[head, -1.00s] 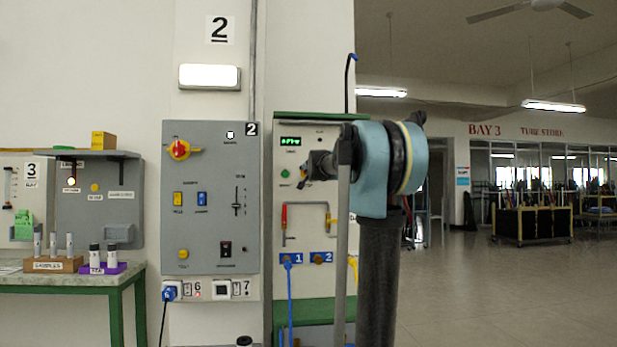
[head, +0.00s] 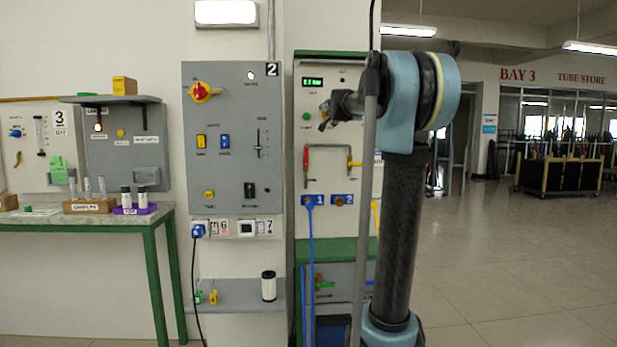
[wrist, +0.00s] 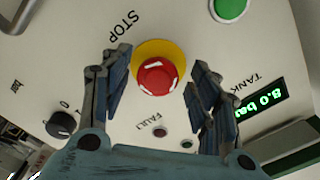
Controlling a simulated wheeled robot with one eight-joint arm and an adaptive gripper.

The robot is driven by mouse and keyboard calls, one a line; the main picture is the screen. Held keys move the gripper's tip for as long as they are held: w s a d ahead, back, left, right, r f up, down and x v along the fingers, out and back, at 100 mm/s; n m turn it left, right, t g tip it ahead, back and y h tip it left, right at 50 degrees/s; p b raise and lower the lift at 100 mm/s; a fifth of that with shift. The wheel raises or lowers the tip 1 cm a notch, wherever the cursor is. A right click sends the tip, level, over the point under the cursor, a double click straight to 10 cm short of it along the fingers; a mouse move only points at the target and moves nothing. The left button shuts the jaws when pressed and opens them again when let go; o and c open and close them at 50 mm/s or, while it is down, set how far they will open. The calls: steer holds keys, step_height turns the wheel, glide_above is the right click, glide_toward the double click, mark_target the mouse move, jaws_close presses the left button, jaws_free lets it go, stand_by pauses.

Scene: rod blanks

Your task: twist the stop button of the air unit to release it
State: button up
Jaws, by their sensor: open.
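The air unit (head: 330,226) is a pale panel with a green top edge, right of the grey panel in the head view. Its red stop button (wrist: 157,76) sits on a yellow collar under the word STOP in the wrist view. White marks show on the red cap. My gripper (wrist: 161,66) is open, with one finger left of the button and one right of it. Gaps show between the fingers and the cap; I cannot tell how deep the fingers reach. In the head view my gripper (head: 326,115) is in front of the panel and hides the button.
Near the button are a green button (wrist: 230,8), a dark knob (wrist: 62,123), a lit tank display (wrist: 262,98) and a fault lamp (wrist: 160,132). Below, a pipe (head: 328,147) juts out. The grey panel (head: 232,180) stands left.

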steer(key=s+a+f+n+g+y, duration=0.2)
steer(key=s+a+f+n+g, duration=0.1)
steer(key=s+f, duration=0.6)
steer(key=s+a+f+n+g+y, duration=0.1)
steer(key=s+a+f+n+g, duration=0.15)
steer(key=s+f, duration=0.65)
steer(key=s+a+f+n+g+y, duration=0.2)
steer(key=s+a+f+n, duration=0.15)
steer(key=s+f, duration=0.55)
steer(key=s+d+f+n+g+h, duration=0.1)
steer(key=s+d+f+g, duration=0.3)
steer(key=s+f, duration=1)
steer(key=s+d+f+g+h, duration=0.4)
steer(key=s+d+f, duration=0.1)
steer(key=s+f, duration=1)
steer(key=shift+s+f+n, duration=0.15)
steer(key=shift+s+n, duration=0.05)
steer(key=shift+n, duration=0.2)
steer(key=shift+w+f, duration=0.2)
steer(key=shift+w, duration=0.25)
